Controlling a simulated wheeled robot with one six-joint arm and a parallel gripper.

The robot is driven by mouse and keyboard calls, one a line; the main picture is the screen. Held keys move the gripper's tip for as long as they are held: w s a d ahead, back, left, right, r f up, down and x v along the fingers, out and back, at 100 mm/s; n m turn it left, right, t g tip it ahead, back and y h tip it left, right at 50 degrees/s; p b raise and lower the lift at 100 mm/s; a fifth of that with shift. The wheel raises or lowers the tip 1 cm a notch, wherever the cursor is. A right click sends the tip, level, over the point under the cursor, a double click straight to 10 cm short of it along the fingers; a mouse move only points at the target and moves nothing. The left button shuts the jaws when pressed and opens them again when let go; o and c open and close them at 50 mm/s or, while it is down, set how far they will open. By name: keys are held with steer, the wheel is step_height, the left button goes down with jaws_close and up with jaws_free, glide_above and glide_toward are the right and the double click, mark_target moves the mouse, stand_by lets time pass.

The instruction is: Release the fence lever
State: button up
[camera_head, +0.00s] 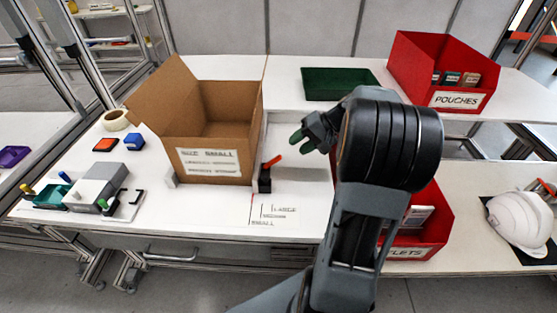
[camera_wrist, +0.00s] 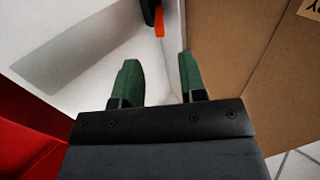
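The fence lever (camera_head: 273,161) is a short orange-red handle on a black block (camera_head: 264,180), just right of the cardboard box (camera_head: 216,166) on the white table. The handle slants up to the right. In the wrist view the orange lever (camera_wrist: 159,22) is at the top, beyond and roughly between my fingertips, with part of its black mount beside it. My gripper (camera_head: 303,136), with green fingers, is to the upper right of the lever in the head view. In the wrist view my gripper (camera_wrist: 160,62) is open, with nothing between the fingers.
The box's cardboard wall (camera_wrist: 235,45) is close to the right finger in the wrist view. A red pouches bin (camera_head: 437,72) and a green tray (camera_head: 338,84) are at the back. A lower red bin (camera_head: 432,225) is partly behind my arm. Size markings (camera_head: 273,213) lie in front of the lever.

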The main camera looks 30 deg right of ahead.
mark_target(281, 156)
steer(key=x, duration=0.9)
steer(key=shift+a+b, duration=0.1)
steer(key=shift+b, duration=0.2)
jaws_close()
